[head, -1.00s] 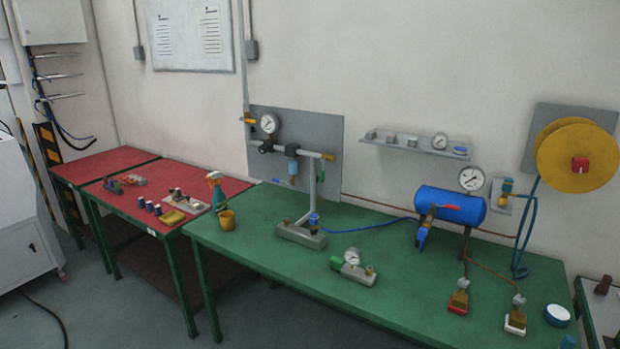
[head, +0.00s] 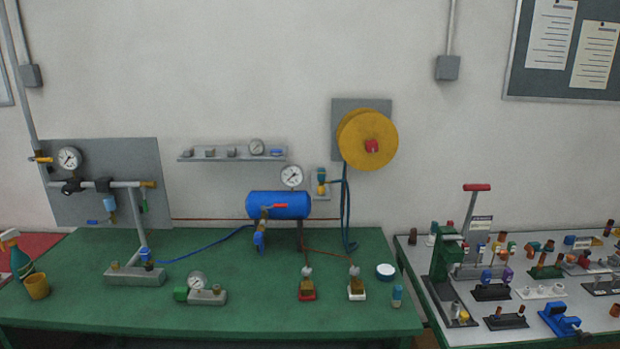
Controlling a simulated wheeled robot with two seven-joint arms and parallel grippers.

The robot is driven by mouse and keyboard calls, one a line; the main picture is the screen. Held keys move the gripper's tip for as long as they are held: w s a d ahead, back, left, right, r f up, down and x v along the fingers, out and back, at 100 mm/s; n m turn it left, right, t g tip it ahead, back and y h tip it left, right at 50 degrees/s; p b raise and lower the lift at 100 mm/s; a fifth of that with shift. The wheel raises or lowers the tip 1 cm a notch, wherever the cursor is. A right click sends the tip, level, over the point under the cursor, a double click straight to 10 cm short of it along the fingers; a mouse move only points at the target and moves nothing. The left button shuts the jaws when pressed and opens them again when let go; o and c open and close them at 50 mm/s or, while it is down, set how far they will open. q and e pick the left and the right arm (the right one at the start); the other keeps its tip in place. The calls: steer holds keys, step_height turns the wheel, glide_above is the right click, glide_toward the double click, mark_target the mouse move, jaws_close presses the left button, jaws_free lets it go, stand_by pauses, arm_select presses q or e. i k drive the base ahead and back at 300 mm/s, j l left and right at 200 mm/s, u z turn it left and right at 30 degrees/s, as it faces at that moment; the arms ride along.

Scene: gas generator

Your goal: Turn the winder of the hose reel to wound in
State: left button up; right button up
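The hose reel (head: 354,142) is a yellow disc on a grey plate fixed to the wall, right of the middle in the head view. Its winder (head: 371,146) is a small red knob at the front centre of the disc. A blue hose (head: 346,215) hangs below the reel towards the back edge of the green table. Neither of my grippers shows in the view, and nothing touches the reel.
The green table (head: 230,318) stands below the reel, with a blue tank (head: 279,205), gauges and valves on it. A grey table (head: 455,335) at the right is crowded with small fittings. A narrow gap separates the tables.

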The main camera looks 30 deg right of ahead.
mark_target(372, 145)
steer(key=z, duration=1.35)
steer(key=i+l, duration=0.85)
steer(key=k+l+z, duration=0.05)
steer(key=l, duration=0.05)
